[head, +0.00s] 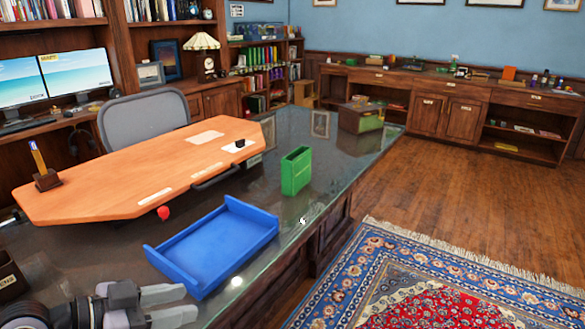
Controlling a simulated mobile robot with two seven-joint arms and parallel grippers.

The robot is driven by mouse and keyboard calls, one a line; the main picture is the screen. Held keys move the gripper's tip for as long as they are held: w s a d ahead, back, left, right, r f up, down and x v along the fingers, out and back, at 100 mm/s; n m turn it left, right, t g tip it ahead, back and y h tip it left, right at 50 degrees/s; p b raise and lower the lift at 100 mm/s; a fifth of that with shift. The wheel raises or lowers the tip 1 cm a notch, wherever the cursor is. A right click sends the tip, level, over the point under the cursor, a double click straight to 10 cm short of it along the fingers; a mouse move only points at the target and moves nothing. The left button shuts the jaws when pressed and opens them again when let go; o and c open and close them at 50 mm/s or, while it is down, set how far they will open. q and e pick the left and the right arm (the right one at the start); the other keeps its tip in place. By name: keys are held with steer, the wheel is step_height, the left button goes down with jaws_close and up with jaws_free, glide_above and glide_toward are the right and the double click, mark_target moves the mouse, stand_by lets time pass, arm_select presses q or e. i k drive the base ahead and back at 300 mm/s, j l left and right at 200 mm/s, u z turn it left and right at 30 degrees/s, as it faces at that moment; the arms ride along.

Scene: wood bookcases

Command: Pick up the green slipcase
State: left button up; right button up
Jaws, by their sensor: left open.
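The green slipcase (296,172) stands upright on the dark glass-topped desk (330,165), near its front edge and just beyond the blue tray. My left gripper (188,304) is at the bottom left, low over the near end of the desk. Its two fingers are apart, with nothing between them. It is well short of the slipcase, with the blue tray between them. My right gripper is not in the picture.
An empty blue tray (215,246) lies on the desk. A raised wooden board (130,172) with a pen stand (46,180) is behind it. A red ball (163,213) is by the board's edge. A wooden box (361,117) stands at the far end.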

mark_target(295, 174)
steer(key=i+l+u, duration=0.3)
steer(key=i+l, duration=0.3)
steer(key=i+l+u, duration=0.25)
steer(key=i+l, duration=0.4)
steer(key=l, duration=0.15)
steer(key=i+l+u, duration=0.1)
steer(key=i+l, duration=0.2)
steer(key=l, duration=0.15)
steer(key=i+l, duration=0.3)
steer(key=l, duration=0.2)
steer(key=u, duration=0.05)
